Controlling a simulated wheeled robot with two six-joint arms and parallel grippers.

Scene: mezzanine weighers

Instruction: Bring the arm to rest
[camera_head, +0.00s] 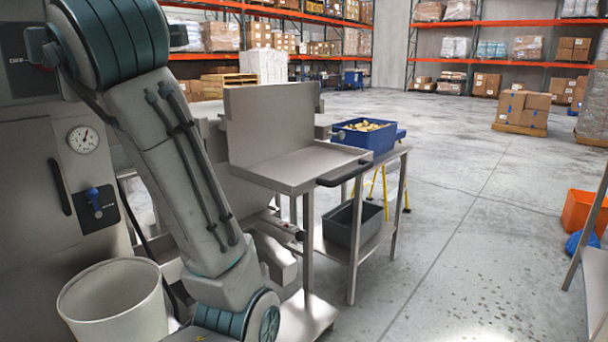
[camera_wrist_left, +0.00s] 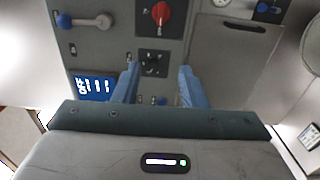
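My left arm (camera_head: 170,170) fills the left of the head view, from the top left down to a joint at the bottom edge; its gripper does not show there. In the left wrist view my left gripper (camera_wrist_left: 159,70) has two blue fingers spread apart with nothing between them. It points at a grey machine panel (camera_wrist_left: 200,62) with a red knob (camera_wrist_left: 161,13), a black knob (camera_wrist_left: 151,64), a blue-ended lever (camera_wrist_left: 85,21) and a lit blue display (camera_wrist_left: 94,87). The gap from fingertips to panel cannot be told. My right gripper is in neither view.
A grey machine with a gauge (camera_head: 83,139) stands at the left, with a white bin (camera_head: 116,300) before it. A steel table (camera_head: 300,168) and a blue crate (camera_head: 367,138) stand at the centre. An orange bin (camera_head: 583,212) is at the right. The floor between is clear.

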